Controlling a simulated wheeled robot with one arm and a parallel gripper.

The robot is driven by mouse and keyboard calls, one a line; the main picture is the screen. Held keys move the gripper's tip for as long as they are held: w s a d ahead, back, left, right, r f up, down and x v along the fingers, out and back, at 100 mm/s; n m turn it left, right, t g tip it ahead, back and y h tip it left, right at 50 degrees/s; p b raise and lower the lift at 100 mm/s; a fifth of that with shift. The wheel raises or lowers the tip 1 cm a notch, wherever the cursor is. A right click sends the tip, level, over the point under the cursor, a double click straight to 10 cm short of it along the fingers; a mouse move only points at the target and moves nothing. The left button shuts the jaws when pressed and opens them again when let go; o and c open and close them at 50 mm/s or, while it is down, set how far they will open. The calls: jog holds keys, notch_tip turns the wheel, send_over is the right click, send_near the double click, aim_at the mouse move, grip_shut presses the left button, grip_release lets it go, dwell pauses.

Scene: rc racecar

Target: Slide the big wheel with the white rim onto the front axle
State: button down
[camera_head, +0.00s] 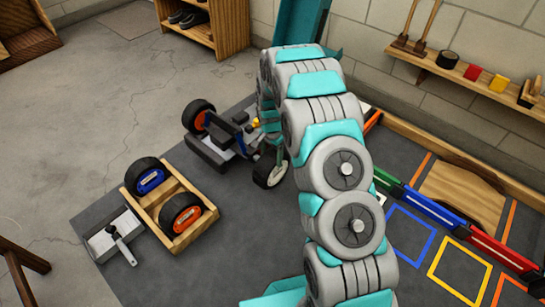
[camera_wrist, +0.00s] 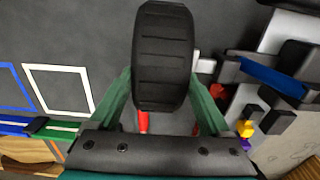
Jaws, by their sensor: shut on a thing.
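The big wheel with the white rim (camera_head: 270,169) is upright beside the near right end of the car in the head view. In the wrist view its black tread (camera_wrist: 162,57) faces the camera. My gripper (camera_wrist: 160,88) is shut on this wheel, with a green finger at each side; in the head view my arm hides most of it. The race car (camera_head: 222,142) stands on the dark mat, and its grey body and blue bar (camera_wrist: 268,75) show at the right of the wrist view. I cannot make out the front axle or whether the wheel touches it.
A wheel with an orange rim (camera_head: 198,115) is at the car's far left. A wooden tray (camera_head: 150,205) holds a blue-rimmed wheel (camera_head: 149,176) and an orange-rimmed wheel (camera_head: 182,213). A tool (camera_head: 121,243) lies left of it. Coloured bars (camera_head: 449,217) are at the right.

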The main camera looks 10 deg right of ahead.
jog(key=shift+w+a, duration=0.65)
jog(key=shift+w, duration=0.25)
jog(key=shift+w+a, duration=0.65)
jog(key=shift+w, duration=0.3)
jog(key=shift+w+a, duration=0.65)
jog(key=shift+w, duration=0.25)
grip_release()
notch_tip(320, 180, up, 8)
jog(key=shift+p, duration=0.3)
dwell(0.4)
jog(key=shift+f, duration=0.1)
